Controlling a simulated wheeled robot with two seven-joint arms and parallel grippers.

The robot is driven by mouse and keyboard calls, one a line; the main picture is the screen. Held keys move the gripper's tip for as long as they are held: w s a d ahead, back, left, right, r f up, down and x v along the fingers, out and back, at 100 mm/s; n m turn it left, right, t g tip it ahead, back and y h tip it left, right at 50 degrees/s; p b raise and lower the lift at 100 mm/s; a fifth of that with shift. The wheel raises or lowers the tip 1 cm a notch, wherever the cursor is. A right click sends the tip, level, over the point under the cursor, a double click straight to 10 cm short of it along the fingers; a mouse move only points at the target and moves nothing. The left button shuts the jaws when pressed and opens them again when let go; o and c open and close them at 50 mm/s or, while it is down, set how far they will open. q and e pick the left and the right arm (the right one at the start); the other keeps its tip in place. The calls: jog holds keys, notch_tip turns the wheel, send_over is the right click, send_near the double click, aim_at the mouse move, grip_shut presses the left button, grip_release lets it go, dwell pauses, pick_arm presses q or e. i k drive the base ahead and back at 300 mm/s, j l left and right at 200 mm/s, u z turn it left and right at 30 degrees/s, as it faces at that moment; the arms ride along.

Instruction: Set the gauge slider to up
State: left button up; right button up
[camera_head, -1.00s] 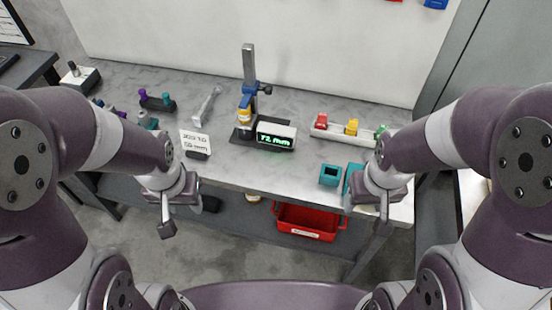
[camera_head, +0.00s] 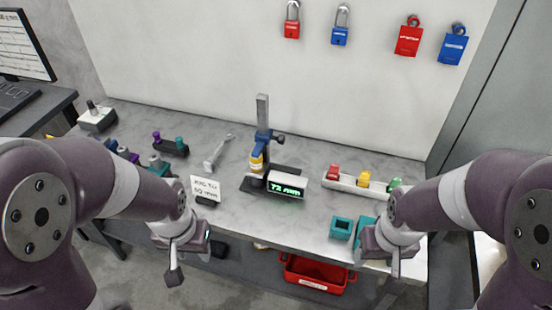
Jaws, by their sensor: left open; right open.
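The gauge stands at the middle of the table. It has an upright grey post (camera_head: 262,120) on a dark base, with a blue slider (camera_head: 264,136) and a dark side knob (camera_head: 279,140) partway up the post. A yellow part (camera_head: 257,163) sits below the slider. The display (camera_head: 286,186) in front reads 72 mm in green. A small white card (camera_head: 204,188) with print stands to the left of it. My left gripper (camera_head: 174,275) is open and empty in front of the table's edge. My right gripper (camera_head: 394,266) is open and empty near the front right. Both are apart from the gauge.
A grey wrench-like tool (camera_head: 217,152) lies left of the gauge. A white tray (camera_head: 348,184) with red, yellow and green pieces is to the right. A teal open block (camera_head: 341,228) is at the front right. A red bin (camera_head: 314,273) sits below. Padlocks and tags hang on the wall.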

aim_at(261, 140)
jog(key=i+z, duration=0.25)
jog(key=z, duration=0.2)
jog(key=i+z, duration=0.3)
jog(key=z, duration=0.2)
jog(key=k+j, duration=0.05)
